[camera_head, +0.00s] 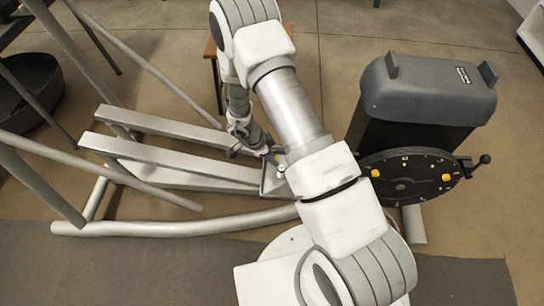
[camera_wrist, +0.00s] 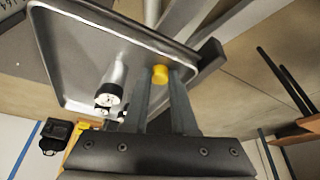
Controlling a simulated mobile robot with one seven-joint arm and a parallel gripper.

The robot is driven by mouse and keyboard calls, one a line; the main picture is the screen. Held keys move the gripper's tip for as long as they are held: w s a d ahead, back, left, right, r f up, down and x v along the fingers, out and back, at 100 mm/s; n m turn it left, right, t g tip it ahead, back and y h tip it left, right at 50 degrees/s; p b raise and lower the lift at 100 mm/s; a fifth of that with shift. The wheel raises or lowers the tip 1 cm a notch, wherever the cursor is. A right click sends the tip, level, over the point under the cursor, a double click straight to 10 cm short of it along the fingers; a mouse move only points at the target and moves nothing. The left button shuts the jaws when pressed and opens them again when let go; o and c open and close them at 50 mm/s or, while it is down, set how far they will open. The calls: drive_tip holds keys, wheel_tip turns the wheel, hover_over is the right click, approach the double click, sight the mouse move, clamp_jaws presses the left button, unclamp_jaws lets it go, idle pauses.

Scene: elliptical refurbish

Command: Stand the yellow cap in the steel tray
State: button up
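My gripper (camera_wrist: 162,74) is shut on the yellow cap (camera_wrist: 160,75), which shows between the fingertips in the wrist view. The steel tray (camera_wrist: 72,60) lies beyond the fingers there, a shallow grey tray with a raised rim. The cap overlaps the tray's floor near its right side; I cannot tell whether it touches. A silver cylindrical part (camera_wrist: 114,80) with a white dial-like end also shows over the tray.
An elliptical machine's grey rails (camera_head: 180,172) run left of the tray. Its dark housing (camera_head: 425,95) stands right, with a black disc (camera_head: 405,178) bearing yellow round pieces and a crank knob (camera_head: 485,159). A black box (camera_wrist: 54,135) and a yellow object (camera_wrist: 92,122) lie beside the tray.

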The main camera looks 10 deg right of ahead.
drive_tip(key=shift+o, duration=0.6)
